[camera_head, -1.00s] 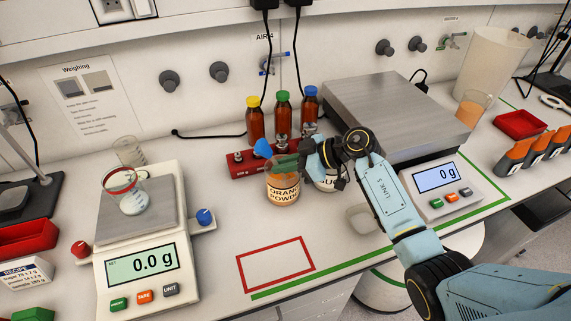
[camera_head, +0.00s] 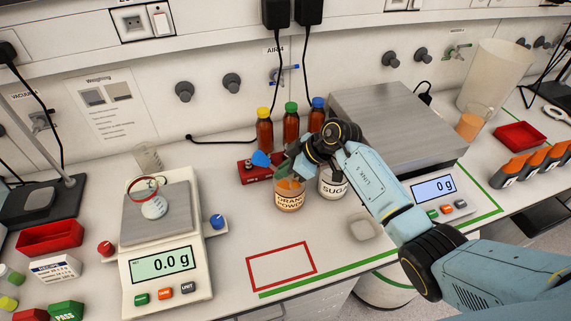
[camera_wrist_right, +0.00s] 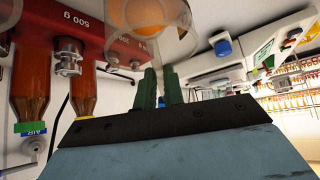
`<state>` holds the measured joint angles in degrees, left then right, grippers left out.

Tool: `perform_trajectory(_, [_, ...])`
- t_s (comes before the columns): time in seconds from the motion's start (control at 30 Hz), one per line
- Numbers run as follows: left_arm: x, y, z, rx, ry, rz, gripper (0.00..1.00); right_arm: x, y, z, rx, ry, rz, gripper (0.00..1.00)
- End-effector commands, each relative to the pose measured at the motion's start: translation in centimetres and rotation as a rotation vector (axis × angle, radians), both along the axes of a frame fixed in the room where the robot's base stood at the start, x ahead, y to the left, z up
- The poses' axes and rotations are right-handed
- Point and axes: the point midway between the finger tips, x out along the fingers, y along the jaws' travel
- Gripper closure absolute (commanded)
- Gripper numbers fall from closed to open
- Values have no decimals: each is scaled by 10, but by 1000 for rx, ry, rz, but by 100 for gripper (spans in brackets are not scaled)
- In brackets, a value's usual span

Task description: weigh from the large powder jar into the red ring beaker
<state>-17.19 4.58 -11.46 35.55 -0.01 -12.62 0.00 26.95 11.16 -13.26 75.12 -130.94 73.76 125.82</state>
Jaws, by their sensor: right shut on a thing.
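The red ring beaker (camera_head: 155,207) stands upright on the left scale's pan (camera_head: 183,231), with something pale in its base. That scale (camera_head: 128,270) reads 0.0 g. The orange powder jar (camera_head: 289,197) stands open on the bench; its orange powder (camera_wrist_right: 145,18) shows through clear glass in the right wrist view. My right gripper (camera_head: 285,167) is just above the jar's mouth. Its green fingers (camera_wrist_right: 161,86) are close together, shut on a thin tool, apparently the one with the blue end (camera_head: 260,159); the gripped part is largely hidden. My left gripper is out of view.
The sugar jar (camera_head: 332,184) stands close right of the powder jar. Brown bottles (camera_head: 291,124) and a red weight block (camera_head: 250,172) stand behind. A second scale (camera_head: 437,187) is at right. The red rectangle (camera_head: 250,274) in front is empty.

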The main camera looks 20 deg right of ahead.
Motion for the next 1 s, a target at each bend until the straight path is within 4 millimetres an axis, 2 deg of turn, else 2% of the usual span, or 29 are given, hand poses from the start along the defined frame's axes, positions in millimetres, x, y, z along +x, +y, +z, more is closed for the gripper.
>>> perform_trajectory(0.03, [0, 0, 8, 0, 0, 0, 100, 1, 2, 6, -14, 6, 1, 100])
perform_trajectory(0.53, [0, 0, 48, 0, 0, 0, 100, 6, 11, 15, -182, 95, 2, 100])
perform_trajectory(0.63, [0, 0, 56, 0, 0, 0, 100, 11, 18, 23, -277, 142, 4, 100])
perform_trajectory(1.0, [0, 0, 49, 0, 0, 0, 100, 19, 35, 40, -499, 262, 3, 100])
